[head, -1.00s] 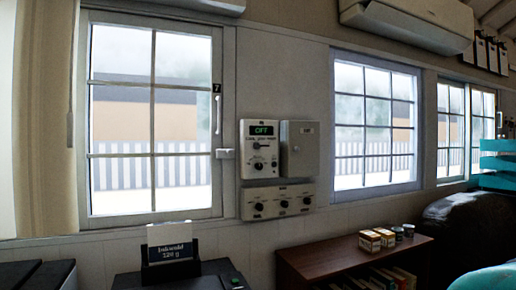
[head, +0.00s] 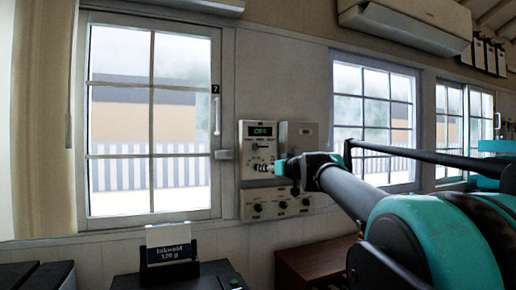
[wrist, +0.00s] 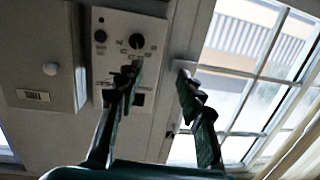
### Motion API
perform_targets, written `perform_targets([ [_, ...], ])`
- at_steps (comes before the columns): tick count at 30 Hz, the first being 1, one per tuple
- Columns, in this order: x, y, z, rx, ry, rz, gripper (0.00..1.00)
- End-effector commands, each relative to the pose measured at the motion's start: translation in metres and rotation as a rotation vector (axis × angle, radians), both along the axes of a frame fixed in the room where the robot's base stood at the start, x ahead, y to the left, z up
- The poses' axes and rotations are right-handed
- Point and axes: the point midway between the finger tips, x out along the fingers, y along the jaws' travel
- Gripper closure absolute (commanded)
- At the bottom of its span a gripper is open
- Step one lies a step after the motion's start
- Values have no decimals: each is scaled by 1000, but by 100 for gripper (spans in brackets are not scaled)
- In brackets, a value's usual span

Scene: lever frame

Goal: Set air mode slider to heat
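The white control panel (head: 246,142) hangs on the wall right of the window, with a green-lit display (head: 261,131) at its top. The slider row is below the display, but the slider's setting is too small to read. In the wrist view the panel (wrist: 115,22) appears upside down, with a large dark knob (wrist: 137,41); my left-hand finger covers part of the slider area. My gripper (wrist: 158,72) is open, with one finger in front of the panel and the other near the window frame. In the head view my gripper (head: 270,168) covers the panel's lower right.
A grey box (head: 299,133) is mounted right of the panel; it also shows in the wrist view (wrist: 38,60). A lower strip with several knobs (head: 256,207) sits beneath. The window latch (head: 223,154) juts out at left. A printer (head: 178,280) stands below.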

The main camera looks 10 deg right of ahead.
Motion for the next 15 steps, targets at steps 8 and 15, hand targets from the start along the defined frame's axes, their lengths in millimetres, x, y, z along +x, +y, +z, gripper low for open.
perform_targets([
  [8,4,-28,78,6,-114,-82,62],
  [15,28,-22,80,5,-117,-82,62],
])
